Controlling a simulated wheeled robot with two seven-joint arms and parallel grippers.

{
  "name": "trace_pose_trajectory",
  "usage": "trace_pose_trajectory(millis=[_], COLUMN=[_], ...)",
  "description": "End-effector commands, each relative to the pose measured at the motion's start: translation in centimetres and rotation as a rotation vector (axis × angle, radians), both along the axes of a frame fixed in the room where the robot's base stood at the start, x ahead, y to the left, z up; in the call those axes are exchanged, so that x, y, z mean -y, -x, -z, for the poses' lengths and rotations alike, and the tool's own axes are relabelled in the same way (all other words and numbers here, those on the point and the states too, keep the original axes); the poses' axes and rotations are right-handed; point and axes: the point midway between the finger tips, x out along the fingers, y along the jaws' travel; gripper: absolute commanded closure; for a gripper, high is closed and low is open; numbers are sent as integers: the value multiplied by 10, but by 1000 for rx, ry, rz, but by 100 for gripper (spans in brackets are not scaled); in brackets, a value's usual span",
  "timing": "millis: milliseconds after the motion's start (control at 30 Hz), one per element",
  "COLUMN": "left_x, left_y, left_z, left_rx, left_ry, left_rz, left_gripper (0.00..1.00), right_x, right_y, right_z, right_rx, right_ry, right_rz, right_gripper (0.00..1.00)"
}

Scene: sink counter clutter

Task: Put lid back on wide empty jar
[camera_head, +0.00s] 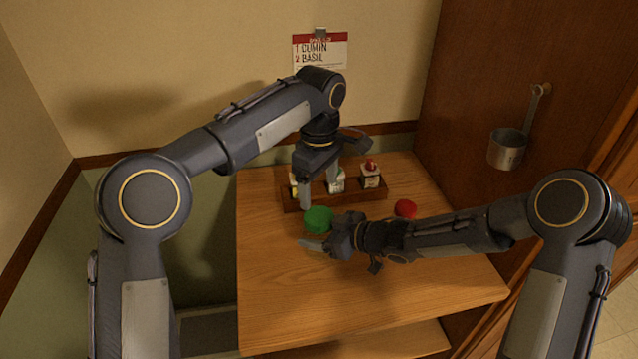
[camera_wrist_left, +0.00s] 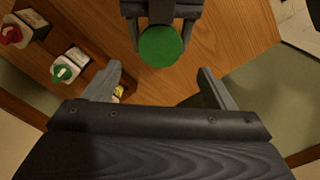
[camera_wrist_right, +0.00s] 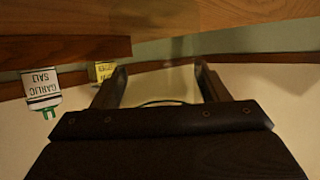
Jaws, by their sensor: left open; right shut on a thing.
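A round green lid (camera_head: 318,219) shows just beyond my right gripper, above the counter. My right gripper (camera_head: 320,240) comes in from the right, its fingers spread on a clear, see-through jar (camera_wrist_right: 162,85) of which only a faint curved edge shows. In the left wrist view the green lid (camera_wrist_left: 161,46) sits level between the right fingers; whether it rests fully on the jar is hidden. My left gripper (camera_head: 318,190) is open and empty, pointing down between the lid and the rack. The lid lies ahead of its fingers (camera_wrist_left: 160,88), apart from them.
A wooden rack (camera_head: 291,201) with several small spice jars, one red-capped (camera_head: 370,172), stands behind. A red-topped item (camera_head: 405,208) is on the counter (camera_head: 275,300) beside my right forearm. A metal cup (camera_head: 507,150) hangs at right. The front counter is clear.

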Motion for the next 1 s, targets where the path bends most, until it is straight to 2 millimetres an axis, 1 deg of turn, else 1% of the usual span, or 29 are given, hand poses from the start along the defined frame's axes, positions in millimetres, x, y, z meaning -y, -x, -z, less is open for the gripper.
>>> trace_pose_trajectory(millis=[167, 500, 600, 733, 1000], left_x=[-1, -1, 0, 0, 0], left_y=[0, 0, 0, 0, 0], left_z=[13, 64, 73, 79, 80], left_rx=[-3, -3, -2, 0, 0], left_ry=[-1, -1, 0, 0, 0], left_rz=[0, 2, 1, 2, 2], left_gripper=[22, 22, 22, 22, 22], right_x=[0, 0, 0, 0, 0], right_y=[0, 0, 0, 0, 0], right_z=[0, 0, 0, 0, 0], right_rx=[1, 1, 1, 1, 1], right_ry=[-1, -1, -1, -1, -1], right_rz=[0, 0, 0, 0, 0], right_gripper=[96, 96, 96, 96, 96])
